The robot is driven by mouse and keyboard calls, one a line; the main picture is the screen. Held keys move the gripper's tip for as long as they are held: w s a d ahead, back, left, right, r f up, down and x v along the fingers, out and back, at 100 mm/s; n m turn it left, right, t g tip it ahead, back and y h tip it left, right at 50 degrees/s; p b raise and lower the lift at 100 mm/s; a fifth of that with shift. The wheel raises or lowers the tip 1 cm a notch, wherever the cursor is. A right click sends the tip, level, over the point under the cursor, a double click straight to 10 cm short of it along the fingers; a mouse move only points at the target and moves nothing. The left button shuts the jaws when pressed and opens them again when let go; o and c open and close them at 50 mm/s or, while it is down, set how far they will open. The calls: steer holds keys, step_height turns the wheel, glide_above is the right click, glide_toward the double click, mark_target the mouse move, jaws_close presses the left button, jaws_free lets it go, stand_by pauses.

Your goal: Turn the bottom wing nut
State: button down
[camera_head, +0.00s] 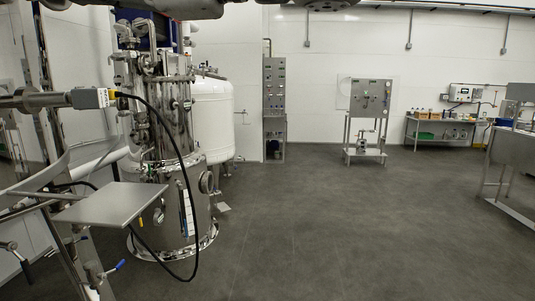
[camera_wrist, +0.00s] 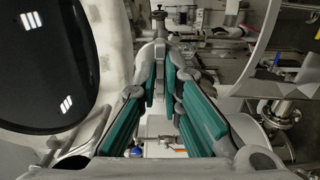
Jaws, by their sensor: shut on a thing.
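In the wrist view my gripper (camera_wrist: 165,77) has its two teal-padded fingers closed together at the tips, pointing away from the camera. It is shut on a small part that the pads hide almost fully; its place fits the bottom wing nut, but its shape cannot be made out. Just beyond the tips is a pale rounded metal fitting (camera_wrist: 153,50). Further up stands a metal stem with a small knob (camera_wrist: 159,17). My gripper and the wing nut cannot be made out in the head view.
A large dark round glass (camera_wrist: 45,60) in a pale rim lies close on the left of the wrist view. A curved metal plate (camera_wrist: 262,45) and a flanged pipe (camera_wrist: 283,115) are on the right. In the head view the steel tank (camera_head: 180,205) stands left; open floor (camera_head: 330,220) lies right.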

steer(key=shift+n+b, duration=1.1)
steer(key=shift+b, duration=0.05)
steer(key=shift+n+b, duration=0.75)
steer(key=shift+n, duration=0.05)
steer(key=c, duration=1.7)
jaws_free()
steer(key=shift+o, duration=0.2)
